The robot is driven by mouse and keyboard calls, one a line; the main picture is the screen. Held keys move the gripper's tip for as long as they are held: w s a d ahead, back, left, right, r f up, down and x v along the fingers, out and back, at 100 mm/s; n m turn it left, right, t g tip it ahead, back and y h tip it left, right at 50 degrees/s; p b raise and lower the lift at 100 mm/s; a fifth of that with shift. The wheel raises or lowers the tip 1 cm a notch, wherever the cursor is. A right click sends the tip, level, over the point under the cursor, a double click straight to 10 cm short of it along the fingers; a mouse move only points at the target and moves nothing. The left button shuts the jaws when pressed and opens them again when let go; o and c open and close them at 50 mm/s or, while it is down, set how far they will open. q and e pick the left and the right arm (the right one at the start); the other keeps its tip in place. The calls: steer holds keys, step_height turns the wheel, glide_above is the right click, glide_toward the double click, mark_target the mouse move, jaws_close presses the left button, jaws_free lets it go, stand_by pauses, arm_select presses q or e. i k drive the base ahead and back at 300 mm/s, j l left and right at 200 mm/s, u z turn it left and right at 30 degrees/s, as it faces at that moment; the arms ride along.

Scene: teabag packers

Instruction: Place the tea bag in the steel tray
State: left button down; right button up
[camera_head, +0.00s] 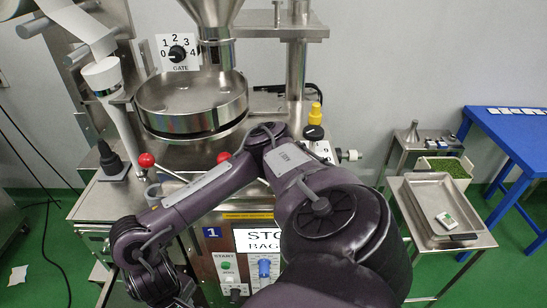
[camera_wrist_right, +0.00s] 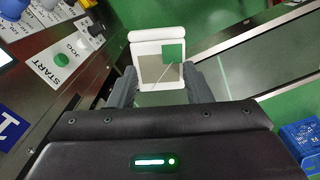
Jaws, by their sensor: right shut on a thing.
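My right gripper (camera_wrist_right: 157,88) is shut on a tea bag (camera_wrist_right: 150,75), with one dark finger on each side of it in the right wrist view. The tea bag is pale, see-through in the middle, with a green square on it and a white rolled top edge. In the head view my right arm reaches across to the lower left, and its fingers and the held tea bag cannot be made out there. The steel tray (camera_head: 424,196) stands at the right, far from this gripper, with one white and green packet (camera_head: 447,220) lying in it. My left gripper is not in view.
The steel packing machine (camera_head: 192,108) with its round bowl, red-knobbed levers and front panel (camera_head: 226,266) fills the middle. A box of green material (camera_head: 445,168) stands behind the tray. A blue table (camera_head: 518,135) is at the far right. Green floor shows around them.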

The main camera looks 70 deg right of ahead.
mark_target(431, 194)
steer(key=k+l+z, duration=0.1)
steer(key=z, duration=0.35)
steer(key=l+z, duration=0.2)
steer(key=z, duration=0.25)
steer(key=k+l, duration=0.1)
steer(key=l, duration=0.4)
steer(key=k+l, duration=0.15)
steer(key=l, duration=0.3)
steer(key=k+l, duration=0.1)
steer(key=l, duration=0.4)
steer(key=k+l, duration=0.1)
steer(key=l, duration=0.4)
steer(key=k+l, duration=0.15)
steer(key=l, duration=0.3)
steer(key=k+l, duration=0.1)
steer(key=l, duration=0.4)
steer(key=k+l+z, duration=0.1)
steer(key=l, duration=0.35)
